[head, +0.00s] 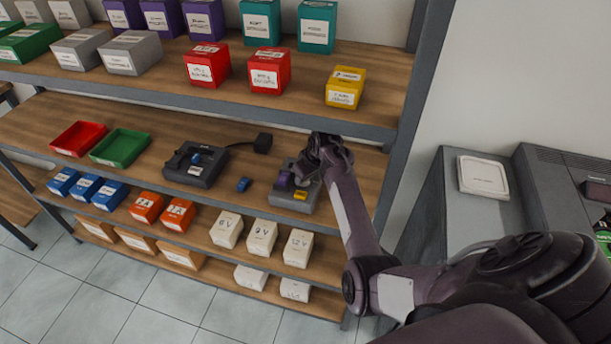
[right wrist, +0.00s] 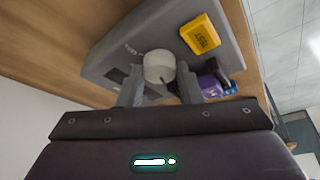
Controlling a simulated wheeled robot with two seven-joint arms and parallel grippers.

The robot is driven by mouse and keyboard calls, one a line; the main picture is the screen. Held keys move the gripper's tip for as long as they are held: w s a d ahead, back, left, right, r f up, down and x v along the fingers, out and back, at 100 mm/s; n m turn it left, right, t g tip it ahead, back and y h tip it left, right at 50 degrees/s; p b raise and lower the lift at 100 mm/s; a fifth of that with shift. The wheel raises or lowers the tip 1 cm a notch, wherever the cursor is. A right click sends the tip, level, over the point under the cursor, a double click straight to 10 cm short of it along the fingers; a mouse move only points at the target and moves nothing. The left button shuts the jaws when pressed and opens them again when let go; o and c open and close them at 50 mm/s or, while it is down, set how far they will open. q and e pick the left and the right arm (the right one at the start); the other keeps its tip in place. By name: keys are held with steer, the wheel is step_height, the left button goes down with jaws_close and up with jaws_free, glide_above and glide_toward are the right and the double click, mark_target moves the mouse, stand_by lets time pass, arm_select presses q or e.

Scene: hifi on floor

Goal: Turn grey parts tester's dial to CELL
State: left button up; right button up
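The grey parts tester (head: 290,197) sits on the middle shelf, partly covered by my right gripper (head: 312,162). In the right wrist view the tester (right wrist: 115,45) shows tilted, with a round whitish dial (right wrist: 158,66) and a yellow TEST button (right wrist: 200,35). My right gripper (right wrist: 160,82) has its two fingers apart, one on each side of the dial. I cannot tell whether they touch it. Small lettering shows beside the dial, too small to read surely; the dial's pointing direction is not clear. My left gripper is not in view.
A purple item (right wrist: 208,85) is at the tester's edge. A dark device (head: 195,165), a small blue part (head: 243,185), a red tray (head: 78,138) and a green tray (head: 119,148) are to the left. The upper shelf (head: 290,100) with boxes overhangs behind; a shelf post (head: 412,110) stands right.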

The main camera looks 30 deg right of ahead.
steer(key=shift+c, duration=1.2)
